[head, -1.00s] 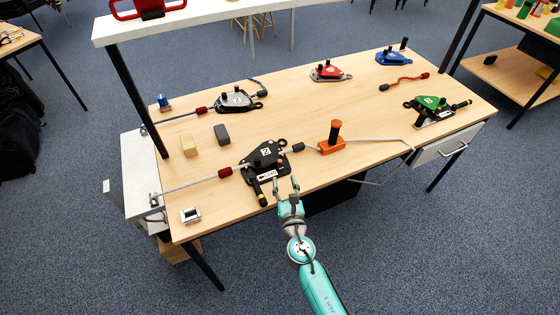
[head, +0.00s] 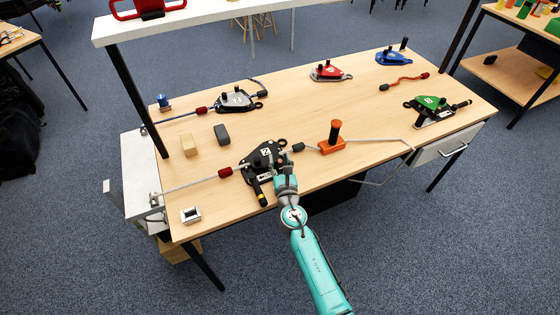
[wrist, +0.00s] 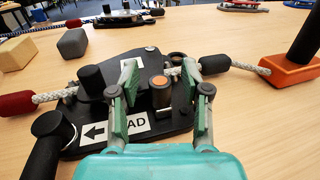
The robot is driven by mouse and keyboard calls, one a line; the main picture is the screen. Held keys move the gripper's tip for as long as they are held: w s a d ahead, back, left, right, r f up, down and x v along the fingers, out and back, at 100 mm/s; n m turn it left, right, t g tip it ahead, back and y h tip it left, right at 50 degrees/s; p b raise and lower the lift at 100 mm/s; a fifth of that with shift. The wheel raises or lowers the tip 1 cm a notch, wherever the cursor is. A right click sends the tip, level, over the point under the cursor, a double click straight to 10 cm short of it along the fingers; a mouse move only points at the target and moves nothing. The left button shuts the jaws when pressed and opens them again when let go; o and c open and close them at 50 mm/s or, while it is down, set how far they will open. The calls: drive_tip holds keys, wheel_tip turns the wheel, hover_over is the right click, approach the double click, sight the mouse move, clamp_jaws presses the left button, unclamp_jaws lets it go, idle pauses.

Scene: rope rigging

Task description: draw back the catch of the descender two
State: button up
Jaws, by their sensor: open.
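The black descender marked 2 (head: 262,156) lies on the table with a rope through it. In the wrist view its plate (wrist: 73,148) carries a white label with an arrow and part of the word "LOAD". A dark post with an orange top, the likely catch (wrist: 161,92), stands between my open fingers, apart from both pads. My gripper (wrist: 160,95) is over the descender's right part; in the head view my gripper (head: 285,165) hides that part. The black lever handle (wrist: 45,145) with a yellow end (head: 262,199) points toward the table's front edge.
An orange block with a black post (head: 332,145) stands right of the descender. A tan block (head: 189,145) and a grey block (head: 222,133) lie behind it. Grey, red, blue and green (head: 432,104) devices lie farther off. The front right tabletop is mostly clear.

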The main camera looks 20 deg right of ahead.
clamp_jaws()
drive_tip(key=shift+s+d+f, duration=0.1)
drive_tip(key=shift+s, duration=0.9)
unclamp_jaws()
drive_tip(key=shift+s, duration=0.1)
drive_tip(key=s+a, duration=0.1)
drive_tip(key=s, duration=1.1)
drive_tip(key=shift+a, duration=0.3)
